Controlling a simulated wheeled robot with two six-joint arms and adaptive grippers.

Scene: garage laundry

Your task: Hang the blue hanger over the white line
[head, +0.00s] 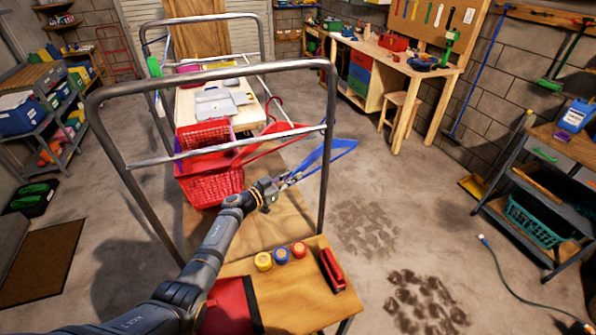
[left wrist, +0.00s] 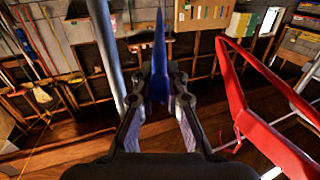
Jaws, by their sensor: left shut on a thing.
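The blue hanger (head: 343,147) is in my left gripper (head: 287,182), which is shut on it near one end. In the head view it reaches up and right across the rack's right post; its hook is not clear. In the left wrist view the blue hanger (left wrist: 160,62) stands edge-on between the fingers (left wrist: 160,98). The white line (head: 190,153) runs between the posts of the near rack frame, just beyond and above the gripper. I cannot tell whether the hanger touches the line. My right gripper is not in view.
A red hanger (head: 262,141) is on the line, left of the blue one; it shows close in the left wrist view (left wrist: 238,95). The grey metal rack (head: 328,100) stands around it. Red baskets (head: 212,186) sit behind. A small table (head: 300,290) with jars is in front.

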